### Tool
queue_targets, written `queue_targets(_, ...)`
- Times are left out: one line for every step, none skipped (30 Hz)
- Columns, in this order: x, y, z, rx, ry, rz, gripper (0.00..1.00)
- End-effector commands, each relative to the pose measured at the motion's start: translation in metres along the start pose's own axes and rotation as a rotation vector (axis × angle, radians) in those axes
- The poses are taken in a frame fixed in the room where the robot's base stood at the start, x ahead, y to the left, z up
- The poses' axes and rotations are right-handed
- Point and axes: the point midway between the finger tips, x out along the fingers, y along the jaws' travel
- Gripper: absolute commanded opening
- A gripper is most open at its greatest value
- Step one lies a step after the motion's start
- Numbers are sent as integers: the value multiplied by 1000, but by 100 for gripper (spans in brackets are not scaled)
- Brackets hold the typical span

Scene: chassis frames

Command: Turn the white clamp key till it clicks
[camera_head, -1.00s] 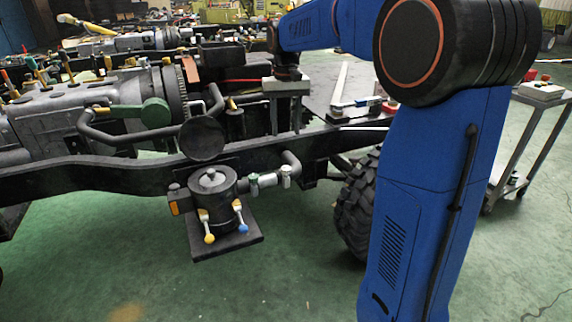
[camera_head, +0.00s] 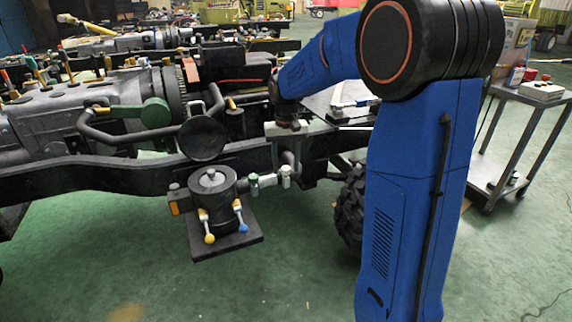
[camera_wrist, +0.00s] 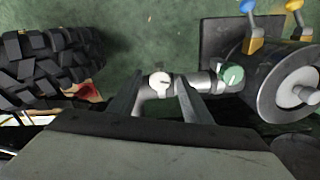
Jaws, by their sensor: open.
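The white clamp key (camera_wrist: 160,82) is a small round knob with a dark mark, on a grey pipe. In the wrist view it lies between the fingertips of my gripper (camera_wrist: 158,98), which is open with a gap on both sides. In the head view my gripper (camera_head: 286,158) points down, just above the pipe end where the white key (camera_head: 285,177) sits. A green key (camera_wrist: 232,77) is on the same pipe, right of my fingers in the wrist view, close to the canister.
The dark canister (camera_head: 211,190) with yellow and blue levers stands on a plate left of the pipe. The black chassis rail (camera_head: 110,181) runs behind. A knobby tyre (camera_head: 350,208) is to the right. The green floor in front is open.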

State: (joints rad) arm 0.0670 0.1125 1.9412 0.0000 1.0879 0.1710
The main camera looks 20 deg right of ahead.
Motion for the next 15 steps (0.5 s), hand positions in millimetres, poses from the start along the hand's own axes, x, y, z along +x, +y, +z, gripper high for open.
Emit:
queue_targets(1,0,0,0,0,0,45)
queue_targets(1,0,0,0,0,0,45)
queue_targets(1,0,0,0,0,0,45)
queue_targets(1,0,0,0,0,0,45)
queue_targets(1,0,0,0,0,0,45)
queue_targets(1,0,0,0,0,0,45)
queue_targets(1,0,0,0,0,0,45)
queue_targets(1,0,0,0,0,0,40)
queue_targets(1,0,0,0,0,0,30)
queue_targets(1,0,0,0,0,0,23)
queue_targets(1,0,0,0,0,0,16)
queue_targets(1,0,0,0,0,0,6)
queue_targets(0,0,0,0,0,0,3)
queue_targets(0,0,0,0,0,0,3)
queue_targets(0,0,0,0,0,0,3)
